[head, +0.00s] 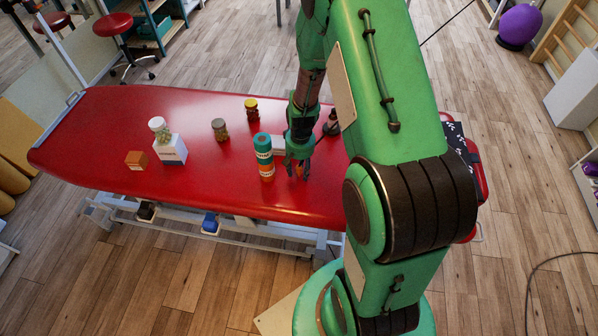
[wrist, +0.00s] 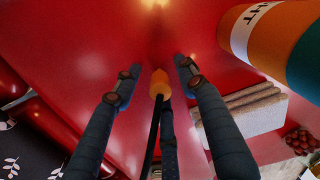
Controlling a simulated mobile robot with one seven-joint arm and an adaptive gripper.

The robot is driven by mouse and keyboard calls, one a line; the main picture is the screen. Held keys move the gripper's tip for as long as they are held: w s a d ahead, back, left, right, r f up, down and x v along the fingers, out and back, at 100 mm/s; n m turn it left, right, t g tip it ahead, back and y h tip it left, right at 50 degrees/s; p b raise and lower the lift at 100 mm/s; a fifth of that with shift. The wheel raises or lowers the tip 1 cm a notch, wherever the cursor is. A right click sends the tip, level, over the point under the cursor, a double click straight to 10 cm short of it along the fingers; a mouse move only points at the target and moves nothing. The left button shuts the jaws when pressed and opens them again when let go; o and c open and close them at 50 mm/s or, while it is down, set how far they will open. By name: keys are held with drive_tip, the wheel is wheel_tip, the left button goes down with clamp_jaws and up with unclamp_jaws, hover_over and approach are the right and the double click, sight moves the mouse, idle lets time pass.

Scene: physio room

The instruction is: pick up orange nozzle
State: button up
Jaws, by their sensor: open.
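The orange nozzle (wrist: 160,84) shows in the wrist view as a small orange tip with a thin dark stem running down the picture. It lies between the spread fingers of my gripper (wrist: 158,70), with no clear contact. In the head view a small orange spot, the nozzle (head: 299,171), shows among the fingertips, low over the red treatment table (head: 215,185). My gripper (head: 298,166) is open and points down there. The fingers hide most of the nozzle in the head view.
A teal and orange canister (head: 264,156) stands close left of my gripper; it also fills the wrist view's upper right (wrist: 280,45). A dark bottle (head: 331,123), jars (head: 219,129) and boxes (head: 172,150) stand farther off. The table's front edge is near.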

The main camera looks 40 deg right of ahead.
sight(299, 167)
clamp_jaws()
drive_tip(key=shift+r+p, duration=0.35)
drive_tip(key=shift+r, duration=0.5)
wheel_tip(299, 167, up, 2)
drive_tip(key=shift+s+r+p, duration=0.1)
drive_tip(key=shift+r+p, duration=0.05)
drive_tip(key=shift+p, duration=0.3)
drive_tip(key=s+a, duration=0.1)
drive_tip(key=s, duration=0.4)
drive_tip(key=s+a+p, duration=0.1)
drive_tip(key=s+a, duration=0.1)
drive_tip(key=s, duration=0.3)
drive_tip(key=s+a+r+p, duration=0.1)
drive_tip(key=s+a, duration=0.1)
drive_tip(key=s, duration=0.3)
drive_tip(key=shift+a, duration=0.2)
drive_tip(key=shift+w, duration=0.1)
